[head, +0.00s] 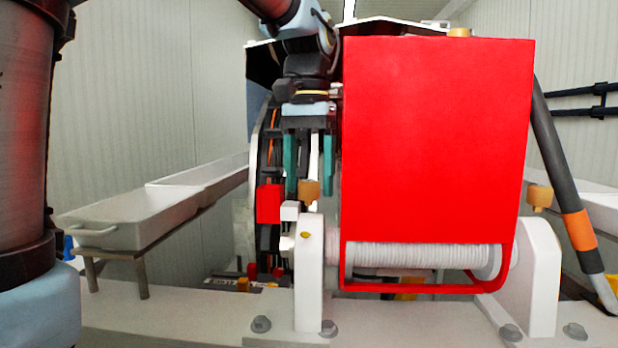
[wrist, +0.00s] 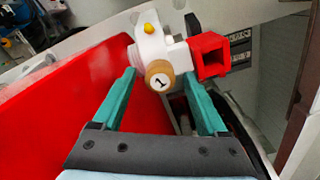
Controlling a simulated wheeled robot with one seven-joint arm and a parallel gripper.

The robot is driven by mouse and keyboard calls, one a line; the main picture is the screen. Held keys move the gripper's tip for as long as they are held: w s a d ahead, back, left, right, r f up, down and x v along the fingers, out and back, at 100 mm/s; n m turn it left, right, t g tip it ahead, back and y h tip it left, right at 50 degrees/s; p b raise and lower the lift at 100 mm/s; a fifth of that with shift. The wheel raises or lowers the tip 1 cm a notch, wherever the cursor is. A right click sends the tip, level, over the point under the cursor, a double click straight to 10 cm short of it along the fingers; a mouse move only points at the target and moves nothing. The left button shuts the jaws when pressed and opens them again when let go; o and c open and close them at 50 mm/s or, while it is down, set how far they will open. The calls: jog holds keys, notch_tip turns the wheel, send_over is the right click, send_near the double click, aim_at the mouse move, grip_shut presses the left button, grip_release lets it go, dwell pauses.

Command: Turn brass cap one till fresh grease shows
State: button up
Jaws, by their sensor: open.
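Brass cap one (wrist: 158,76) is a round tan knob marked "1" on a white fitting, between the fingertips in the wrist view. In the head view the cap (head: 309,189) sits on top of the white bearing stand (head: 309,270), left of the red guard. My gripper (head: 309,178) points down over it, its teal fingers open on either side. The wrist view shows gaps between the fingers and the cap, so I see no contact. A small yellow spot (head: 306,234) shows on the stand below the cap; I cannot tell whether it is grease.
The big red guard (head: 435,140) stands close to the right of my gripper. A red block (head: 269,203) and a dark curved wheel rim lie close on the left. Another brass cap (head: 540,197) is on the right stand. A grey tray (head: 130,220) stands far left.

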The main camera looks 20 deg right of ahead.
jog(key=shift+f, duration=0.25)
grip_shut()
dwell(0.5)
